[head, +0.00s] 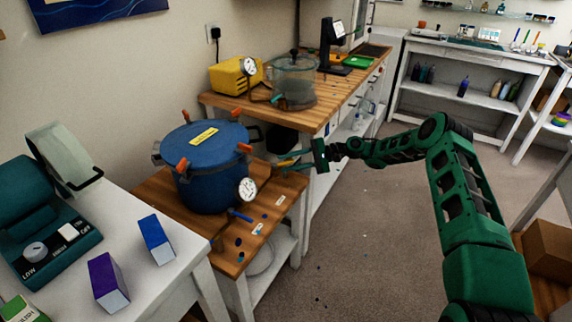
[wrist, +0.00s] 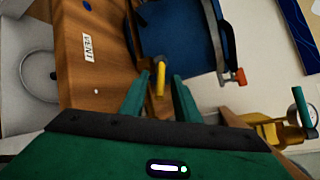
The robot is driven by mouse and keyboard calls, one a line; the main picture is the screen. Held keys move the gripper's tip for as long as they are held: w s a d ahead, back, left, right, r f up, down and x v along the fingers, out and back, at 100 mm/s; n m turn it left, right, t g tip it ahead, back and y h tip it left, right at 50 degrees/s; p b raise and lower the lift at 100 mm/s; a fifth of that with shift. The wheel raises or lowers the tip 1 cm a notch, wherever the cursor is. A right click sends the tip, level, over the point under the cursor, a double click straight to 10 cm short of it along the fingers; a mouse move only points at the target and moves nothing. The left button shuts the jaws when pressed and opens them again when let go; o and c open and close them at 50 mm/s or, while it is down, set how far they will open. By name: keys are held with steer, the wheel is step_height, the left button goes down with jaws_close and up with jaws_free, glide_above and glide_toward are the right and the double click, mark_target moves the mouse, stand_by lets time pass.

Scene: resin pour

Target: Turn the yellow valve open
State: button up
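The yellow valve handle (head: 286,162) sticks out from the right side of the blue pressure pot (head: 208,172). In the wrist view the yellow handle (wrist: 160,78) lies between the fingertips of my gripper (wrist: 157,84), with a visible gap on both sides. My gripper (head: 294,167) is open at the pot's right side. The pot has orange clamp knobs and a round white gauge (head: 247,189). A blue handle (head: 240,215) sits lower at the front. The valve's body is hard to make out.
The pot stands on a low wooden stand (head: 265,225) with a VENT label (wrist: 89,48). A wooden bench (head: 335,92) behind holds a yellow pump (head: 236,74) and a clear chamber (head: 294,82). A white table (head: 150,285) with boxes is at front left. Open floor (head: 365,240) lies right of the stand.

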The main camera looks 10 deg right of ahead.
steer(key=v, duration=1)
steer(key=shift+d, duration=0.4)
